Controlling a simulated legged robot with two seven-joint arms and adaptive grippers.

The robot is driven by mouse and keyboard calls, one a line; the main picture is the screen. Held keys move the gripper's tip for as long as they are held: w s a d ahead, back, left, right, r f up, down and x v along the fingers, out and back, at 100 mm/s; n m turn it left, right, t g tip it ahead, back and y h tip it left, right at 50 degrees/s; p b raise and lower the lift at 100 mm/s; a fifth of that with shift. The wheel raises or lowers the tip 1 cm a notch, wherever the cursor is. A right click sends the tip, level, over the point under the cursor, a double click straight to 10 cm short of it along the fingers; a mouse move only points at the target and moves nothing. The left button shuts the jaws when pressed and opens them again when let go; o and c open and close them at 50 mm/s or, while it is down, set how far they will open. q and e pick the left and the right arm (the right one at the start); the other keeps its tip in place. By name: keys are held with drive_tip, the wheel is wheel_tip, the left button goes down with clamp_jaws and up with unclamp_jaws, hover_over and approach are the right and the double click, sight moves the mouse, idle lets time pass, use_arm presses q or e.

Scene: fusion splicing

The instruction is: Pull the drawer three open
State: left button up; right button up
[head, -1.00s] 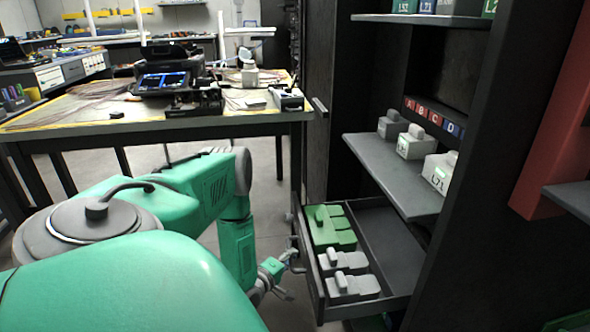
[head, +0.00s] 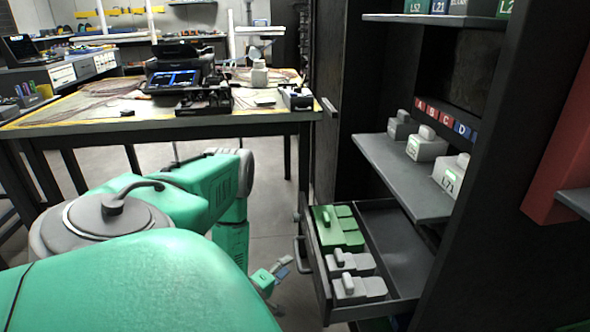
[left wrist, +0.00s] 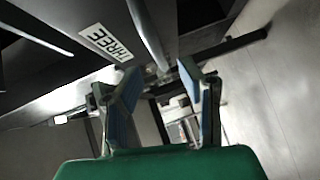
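A drawer (head: 316,270) stands pulled out from the dark cabinet in the head view, with its inside showing. A label reading THREE (left wrist: 104,42) is on a drawer front in the left wrist view. A bar handle (head: 302,252) is on the open drawer's front; a bar (left wrist: 148,36) also shows beside the label. My left gripper (head: 281,267) is low, just left of the handle and apart from it. In the left wrist view its blue-lined fingers (left wrist: 170,82) are spread with nothing held between them. My right gripper is not in view.
The drawer holds a green block (head: 338,228) and grey blocks (head: 350,263). Above it, a shelf (head: 390,165) carries grey boxes. A workbench (head: 130,122) with equipment stands behind my left arm. Floor is clear left of the drawer.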

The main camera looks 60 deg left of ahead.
use_arm(q)
drive_tip(key=shift+v, duration=2.6)
drive_tip(key=shift+a+f, duration=0.1)
drive_tip(key=shift+a, duration=0.05)
